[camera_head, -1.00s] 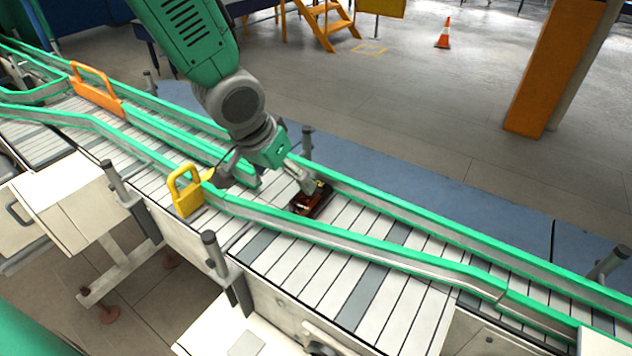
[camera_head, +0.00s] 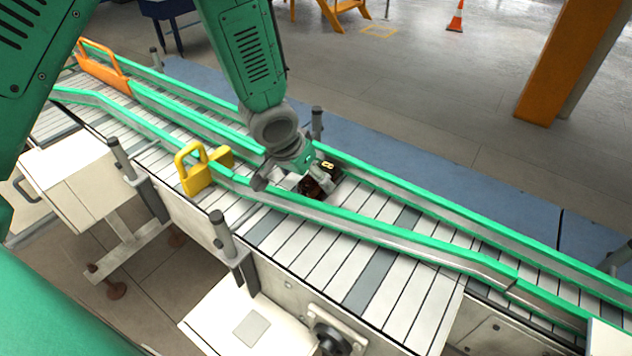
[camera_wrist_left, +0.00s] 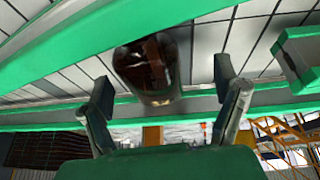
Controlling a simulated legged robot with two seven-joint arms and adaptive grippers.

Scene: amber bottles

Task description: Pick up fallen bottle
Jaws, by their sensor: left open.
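A dark amber bottle (camera_head: 318,180) lies on the slatted conveyor (camera_head: 352,218) between the green-topped rails. My left gripper (camera_head: 296,187) is down at the bottle in the head view and partly hides it. In the left wrist view the bottle (camera_wrist_left: 150,68) shows beyond and between the two spread fingers (camera_wrist_left: 165,93), closer to the left one. The fingers are open. I cannot tell whether either finger touches the bottle. My right gripper is not in view.
A near green rail (camera_head: 385,238) and a far green rail (camera_head: 440,207) border the conveyor. A yellow bracket (camera_head: 195,170) stands left of the gripper, and an orange one (camera_head: 103,68) farther back. The conveyor to the right is clear.

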